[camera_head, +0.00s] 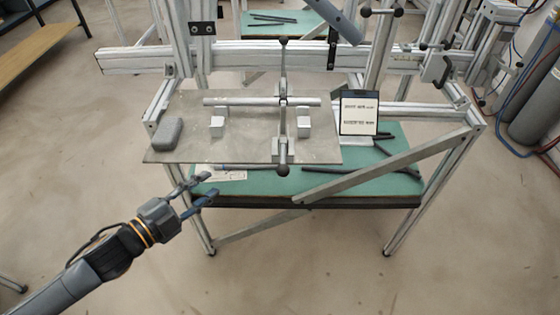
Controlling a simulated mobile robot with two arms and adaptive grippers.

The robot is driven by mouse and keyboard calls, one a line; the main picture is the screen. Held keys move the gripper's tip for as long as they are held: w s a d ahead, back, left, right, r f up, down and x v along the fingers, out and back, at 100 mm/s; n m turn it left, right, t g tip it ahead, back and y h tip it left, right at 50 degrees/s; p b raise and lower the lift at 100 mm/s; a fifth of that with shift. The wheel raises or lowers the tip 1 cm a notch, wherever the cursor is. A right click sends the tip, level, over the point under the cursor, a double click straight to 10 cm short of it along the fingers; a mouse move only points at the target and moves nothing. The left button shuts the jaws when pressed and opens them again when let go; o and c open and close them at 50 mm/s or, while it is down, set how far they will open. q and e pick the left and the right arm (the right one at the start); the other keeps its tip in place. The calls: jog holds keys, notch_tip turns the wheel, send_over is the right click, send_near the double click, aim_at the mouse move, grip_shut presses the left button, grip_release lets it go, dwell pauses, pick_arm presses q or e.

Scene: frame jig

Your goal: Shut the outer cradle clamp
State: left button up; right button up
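A grey plate (190,145) on the frame jig carries a horizontal metal tube (235,101) and two small pale cradle blocks, left (217,126) and right (303,122). A clamp-like bar (283,128) with dark knobs at both ends crosses the tube near the right block. I cannot tell which part is the outer cradle clamp or whether it is shut. My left gripper (210,184) is in front of the plate's lower left edge, its two fingers apart and empty. It looks clear of the jig. My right gripper is not in view.
A grey block (167,132) lies on the plate's left. A small sign (359,112) stands at its right. A green shelf (350,185) with dark rods sits below, crossed by a diagonal beam (385,165). Gas cylinders (538,105) stand far right. The front floor is clear.

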aim_at(284, 158)
pick_arm(q)
jog(key=s+d+r+m+g+h, duration=0.2)
jog(key=s+d+r+m+h, duration=0.25)
jog(key=s+d+r, duration=0.35)
jog(key=shift+y, duration=0.35)
jog(key=p+x, duration=0.1)
jog(key=x, duration=0.3)
jog(key=p+x, duration=0.1)
jog(key=x, duration=0.3)
jog(key=r+p+x, duration=0.1)
jog(key=x, duration=0.3)
jog(key=shift+w+r+p, duration=0.1)
jog(key=shift+w+p, duration=0.3)
jog(key=shift+w, duration=0.25)
grip_shut()
